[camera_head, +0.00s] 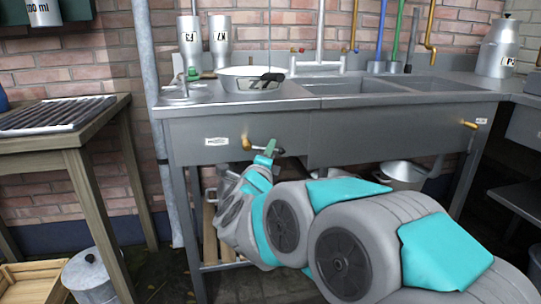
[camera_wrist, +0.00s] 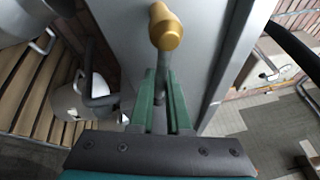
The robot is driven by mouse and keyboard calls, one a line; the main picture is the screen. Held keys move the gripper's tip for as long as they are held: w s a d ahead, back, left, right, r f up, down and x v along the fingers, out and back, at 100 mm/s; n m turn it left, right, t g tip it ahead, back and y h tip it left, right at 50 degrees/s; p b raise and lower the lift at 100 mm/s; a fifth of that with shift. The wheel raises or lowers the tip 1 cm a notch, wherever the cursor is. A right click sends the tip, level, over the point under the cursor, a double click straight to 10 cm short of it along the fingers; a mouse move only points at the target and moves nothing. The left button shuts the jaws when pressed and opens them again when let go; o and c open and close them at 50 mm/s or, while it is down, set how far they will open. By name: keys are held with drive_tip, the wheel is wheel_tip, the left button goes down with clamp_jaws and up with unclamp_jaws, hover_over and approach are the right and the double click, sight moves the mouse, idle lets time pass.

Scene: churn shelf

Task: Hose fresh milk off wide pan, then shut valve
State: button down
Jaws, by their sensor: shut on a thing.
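A second brass valve (camera_head: 469,125) is at the right end of the panel. I cannot make out milk in the pan.
A sink basin (camera_head: 350,87) lies right of the pan. Blue (camera_head: 379,45) and green (camera_head: 396,40) hoses hang behind it. Milk cans (camera_head: 190,45) stand at the back left, another (camera_head: 497,48) at the right. A wooden table (camera_head: 110,108) stands left. A pot (camera_head: 400,175) sits below the counter.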

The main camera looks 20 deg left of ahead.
drive_tip(key=shift+s+a+f+m+g+b, duration=0.15)
drive_tip(key=shift+f+m+g+b, duration=0.55)
drive_tip(key=shift+m, duration=0.7)
drive_tip(key=shift+f, duration=0.1)
drive_tip(key=c, duration=0.9)
unclamp_jaws()
drive_tip(key=shift+h, duration=0.3)
drive_tip(key=shift+s+d, duration=0.2)
drive_tip(key=shift+s, duration=1.75)
drive_tip(key=shift+s+d, duration=0.15)
drive_tip(key=shift+s, duration=1.75)
